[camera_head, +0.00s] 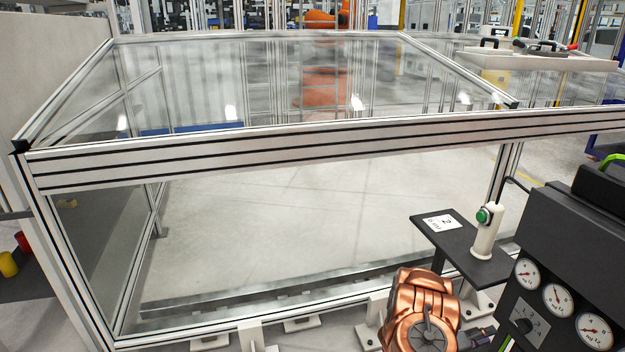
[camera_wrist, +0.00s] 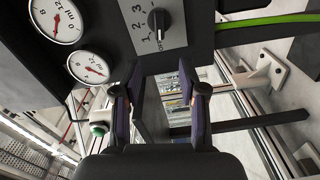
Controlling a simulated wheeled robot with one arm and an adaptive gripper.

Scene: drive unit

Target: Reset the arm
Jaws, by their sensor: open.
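My gripper (camera_wrist: 159,105) shows in the wrist view with its two dark fingers apart and nothing between them. The black control panel lies beyond the fingertips, with a rotary knob (camera_wrist: 157,20) marked 1, 2, 3 and round white gauges (camera_wrist: 88,67). I cannot tell the exact gap between the fingers and the panel. In the head view, a copper-coloured part of my arm (camera_head: 421,308) stands at the bottom, left of the panel. The gripper itself does not show there.
The dark panel (camera_head: 575,225) with gauges stands at the right. Left of it, a green button (camera_head: 483,215) sits on a white post beside a dark plate labelled 2 (camera_head: 425,240). A framed glass enclosure (camera_head: 200,160) fills the middle.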

